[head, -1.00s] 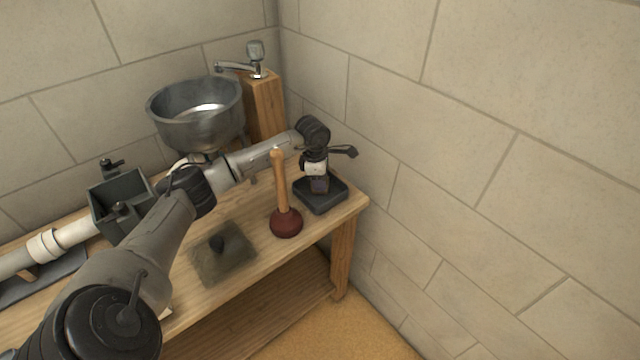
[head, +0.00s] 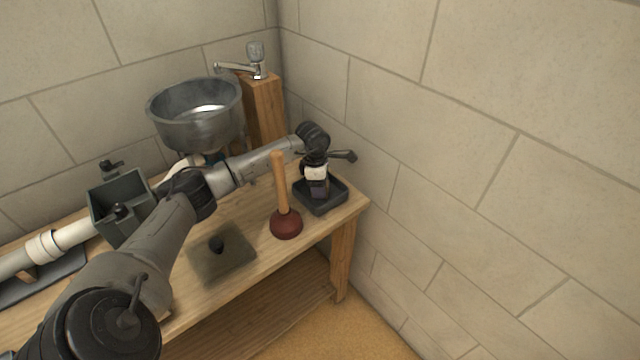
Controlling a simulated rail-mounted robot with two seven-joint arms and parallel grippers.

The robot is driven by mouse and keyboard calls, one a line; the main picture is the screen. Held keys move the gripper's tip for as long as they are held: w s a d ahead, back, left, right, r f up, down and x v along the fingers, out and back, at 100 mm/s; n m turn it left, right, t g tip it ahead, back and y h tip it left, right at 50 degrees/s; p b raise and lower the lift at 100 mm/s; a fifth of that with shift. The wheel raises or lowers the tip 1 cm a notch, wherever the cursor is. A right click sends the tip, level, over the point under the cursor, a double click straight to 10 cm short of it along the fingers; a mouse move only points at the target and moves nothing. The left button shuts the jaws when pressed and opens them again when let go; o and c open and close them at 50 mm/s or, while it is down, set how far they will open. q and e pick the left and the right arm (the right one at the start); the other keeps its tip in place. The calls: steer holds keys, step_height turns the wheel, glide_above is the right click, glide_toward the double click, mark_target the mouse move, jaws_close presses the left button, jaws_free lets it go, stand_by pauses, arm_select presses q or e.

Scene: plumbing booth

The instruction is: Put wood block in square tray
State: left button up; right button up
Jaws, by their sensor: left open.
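The square tray (head: 335,201) is dark grey with a low rim and sits at the right end of the wooden bench. My left gripper (head: 319,195) points down over the inside of the tray, low and close to its floor. It is open, though its fingers are small and dark and hard to make out. I cannot make out the wood block clearly. A small dark brownish patch shows at the fingertips, and I cannot tell whether it is the block. The gripper hides part of the tray floor. My right gripper is not in view.
A plunger (head: 285,222) with an upright wooden handle stands just left of the tray, close below my forearm. A flat square plate with a black knob (head: 222,258) lies nearer. A metal basin (head: 196,115), a tap on a wooden post (head: 264,112) and a grey box (head: 121,206) stand behind.

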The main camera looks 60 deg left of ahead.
arm_select(q)
step_height(320, 180, up, 12)
steer(key=s+p, duration=0.1)
steer(key=p, duration=0.2)
steer(key=shift+a+r+p, duration=0.15)
steer(key=shift+a+p, duration=0.2)
steer(key=shift+a, duration=0.1)
